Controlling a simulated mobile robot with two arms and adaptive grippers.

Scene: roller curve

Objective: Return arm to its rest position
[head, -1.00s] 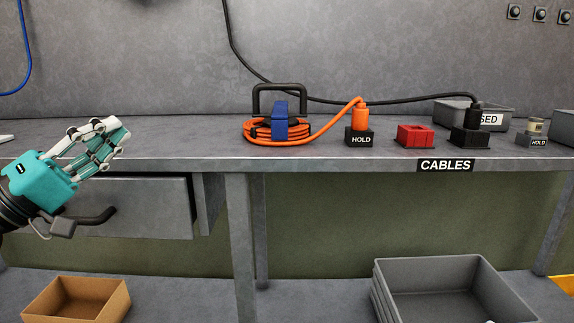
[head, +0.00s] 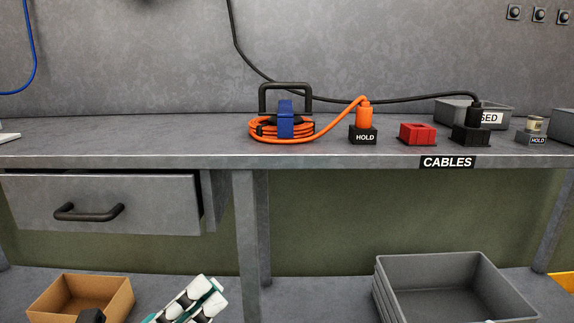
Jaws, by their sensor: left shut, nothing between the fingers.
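My left gripper (head: 207,293) shows at the bottom edge of the head view, left of centre. Its white and teal fingers point up and to the right, and the rest of it is cut off by the frame. It is shut and empty, below the level of the bench top and in front of the lower shelf. My right gripper is not in view. An orange cable coil (head: 268,134) with a blue strap (head: 286,120) lies on the bench, and its orange plug (head: 365,116) stands in a black HOLD block (head: 363,135).
The bench (head: 330,159) has a drawer (head: 150,187) with a dark handle. A red socket block (head: 417,134) and a black plug (head: 472,121) stand at right. Below are a cardboard box (head: 122,299) and a grey crate (head: 445,262), with clear shelf between them.

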